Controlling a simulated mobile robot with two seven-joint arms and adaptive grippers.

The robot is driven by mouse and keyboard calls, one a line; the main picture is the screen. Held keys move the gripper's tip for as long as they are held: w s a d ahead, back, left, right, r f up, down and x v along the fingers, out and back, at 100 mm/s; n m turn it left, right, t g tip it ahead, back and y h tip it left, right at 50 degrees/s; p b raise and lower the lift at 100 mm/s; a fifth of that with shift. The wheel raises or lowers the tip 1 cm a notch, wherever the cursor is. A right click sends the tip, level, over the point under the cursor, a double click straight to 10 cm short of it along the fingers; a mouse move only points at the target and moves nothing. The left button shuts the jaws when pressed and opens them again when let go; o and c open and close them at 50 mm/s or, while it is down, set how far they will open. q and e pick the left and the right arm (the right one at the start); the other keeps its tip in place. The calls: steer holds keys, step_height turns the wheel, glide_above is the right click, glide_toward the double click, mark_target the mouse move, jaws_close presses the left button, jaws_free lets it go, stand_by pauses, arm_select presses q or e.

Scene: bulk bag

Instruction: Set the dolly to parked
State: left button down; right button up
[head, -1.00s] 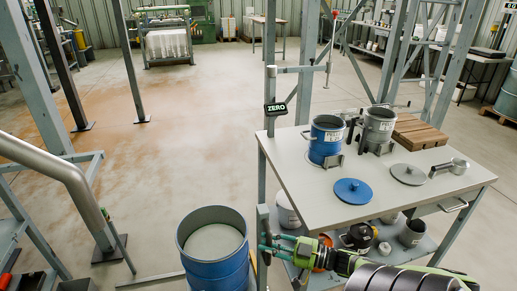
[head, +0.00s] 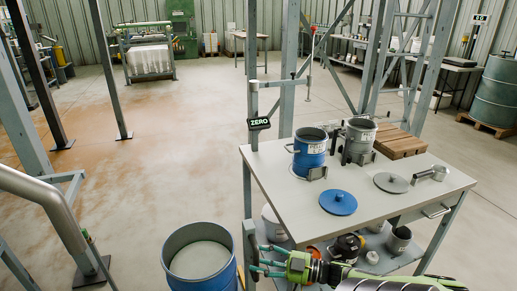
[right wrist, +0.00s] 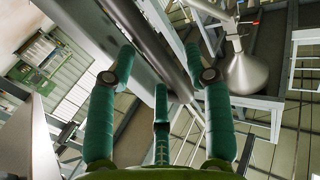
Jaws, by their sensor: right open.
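I cannot pick out a dolly for certain in either view. My right gripper (head: 268,260) is in the head view, low in front of the steel table's near left leg. Its green fingers point left, towards the open blue drum (head: 240,275). In the right wrist view the gripper (right wrist: 166,72) is open, with its green fingers spread and nothing between them that I can see held. A long grey beam (right wrist: 150,45) passes behind the fingers, and I cannot tell whether they touch it. My left gripper is not in view.
The table (head: 275,180) carries a blue pot (head: 309,160), a grey pot (head: 359,135), a blue lid (head: 338,202) and wooden boards (head: 399,146). A display reading ZERO (head: 259,123) stands at its left corner. A thick grey tube (head: 45,200) crosses the left.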

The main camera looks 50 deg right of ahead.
steer(key=v, duration=1.1)
steer(key=shift+d, duration=0.1)
